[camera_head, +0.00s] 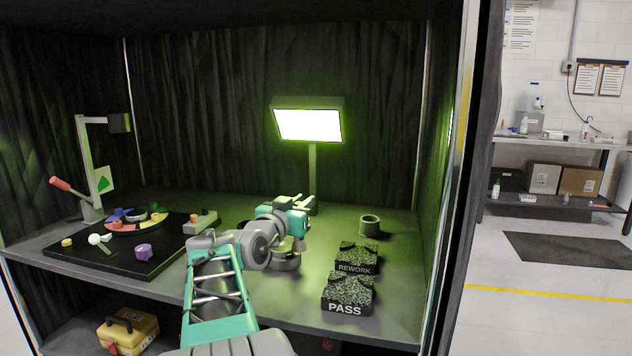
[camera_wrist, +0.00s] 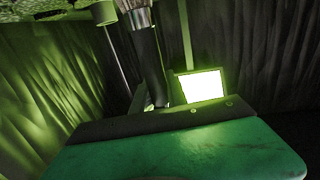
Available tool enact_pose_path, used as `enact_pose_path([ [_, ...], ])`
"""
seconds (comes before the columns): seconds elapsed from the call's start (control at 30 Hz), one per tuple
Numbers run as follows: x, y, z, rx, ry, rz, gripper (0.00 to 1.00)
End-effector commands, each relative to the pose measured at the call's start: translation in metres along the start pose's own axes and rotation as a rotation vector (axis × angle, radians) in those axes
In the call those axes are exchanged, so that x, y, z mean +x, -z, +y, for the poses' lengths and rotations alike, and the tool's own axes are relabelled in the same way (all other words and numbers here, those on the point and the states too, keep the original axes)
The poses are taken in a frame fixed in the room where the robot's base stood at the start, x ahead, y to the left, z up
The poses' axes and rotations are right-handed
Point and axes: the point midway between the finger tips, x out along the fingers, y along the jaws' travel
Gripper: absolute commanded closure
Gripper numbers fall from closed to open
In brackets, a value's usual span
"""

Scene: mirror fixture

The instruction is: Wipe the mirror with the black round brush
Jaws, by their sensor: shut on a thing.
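My gripper (camera_head: 303,208) is at the middle of the bench, in front of the lamp post. It is shut on a dark-handled brush (camera_wrist: 146,62), whose pale bristles (camera_wrist: 136,16) show at the top of the wrist view. In the head view the brush is mostly hidden by my arm, with only a small brownish end (camera_head: 301,244) below the gripper. The finger contact is not clearly visible. I cannot pick out a mirror with certainty in either view. Part of the bench behind my arm is hidden.
A lit panel lamp (camera_head: 308,124) stands at the back. A short cup (camera_head: 369,225) and dark blocks marked REWORK (camera_head: 357,258) and PASS (camera_head: 347,294) are right of my arm. A black tray (camera_head: 150,265) with coloured parts and a red-handled stand (camera_head: 97,185) are left.

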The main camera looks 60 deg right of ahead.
Motion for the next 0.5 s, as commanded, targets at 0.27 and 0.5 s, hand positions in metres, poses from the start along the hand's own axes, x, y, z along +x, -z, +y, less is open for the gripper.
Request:
enact_pose_path([
  [0.27,0.001,0.016,0.001,0.001,-0.001,0.0,1.0],
  [0.5,0.0,0.038,-0.002,0.001,0.003,0.001,1.0],
])
